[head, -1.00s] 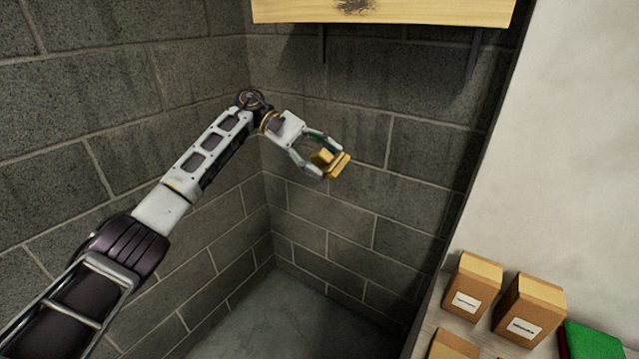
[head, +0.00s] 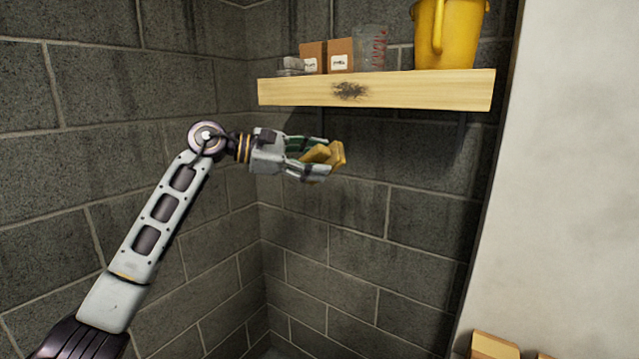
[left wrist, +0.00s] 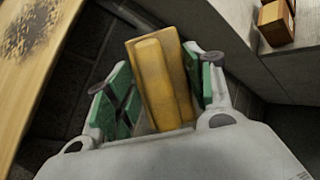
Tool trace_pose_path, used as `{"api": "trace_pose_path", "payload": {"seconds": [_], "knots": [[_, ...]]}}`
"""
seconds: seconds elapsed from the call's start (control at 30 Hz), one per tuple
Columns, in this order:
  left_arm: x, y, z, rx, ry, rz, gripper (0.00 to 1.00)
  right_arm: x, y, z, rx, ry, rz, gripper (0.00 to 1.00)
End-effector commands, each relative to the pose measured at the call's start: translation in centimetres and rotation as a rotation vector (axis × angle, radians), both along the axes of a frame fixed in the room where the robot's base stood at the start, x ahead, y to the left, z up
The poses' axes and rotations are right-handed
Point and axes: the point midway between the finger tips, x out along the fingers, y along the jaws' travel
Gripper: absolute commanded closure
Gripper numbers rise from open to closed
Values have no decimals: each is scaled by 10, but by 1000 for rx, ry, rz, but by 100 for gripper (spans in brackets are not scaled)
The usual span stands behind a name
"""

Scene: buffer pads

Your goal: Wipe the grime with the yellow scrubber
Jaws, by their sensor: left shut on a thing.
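The yellow scrubber (head: 338,154) is held in my left gripper (head: 312,160), which is shut on it. In the left wrist view the scrubber (left wrist: 160,80) shows as a yellow block with a raised handle between the green finger pads. The grime (head: 349,90) is a dark smudge on the front face of the wooden shelf. It also shows at the upper left of the left wrist view (left wrist: 30,30). The gripper is below the shelf, apart from the grime. My right gripper is not in view.
The wooden shelf (head: 420,90) carries small brown boxes (head: 340,56), a clear measuring cup (head: 371,48) and a yellow bucket (head: 449,35). Block walls stand left and behind. A cardboard box (head: 493,346) shows at the lower right. The space below the shelf is open.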

Motion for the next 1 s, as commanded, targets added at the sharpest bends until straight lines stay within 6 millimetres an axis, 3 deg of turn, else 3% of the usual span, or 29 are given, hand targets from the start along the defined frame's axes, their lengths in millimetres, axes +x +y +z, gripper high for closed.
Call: {"api": "trace_pose_path", "payload": {"seconds": [0.3, 0.67, 1.0], "knots": [[3, 13, 50, -60, -50, 211, 66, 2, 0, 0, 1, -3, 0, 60], [4, 20, 94, -132, -124, 399, 66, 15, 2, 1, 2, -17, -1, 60], [4, 27, 134, -230, -231, 488, 66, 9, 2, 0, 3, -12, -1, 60]]}}
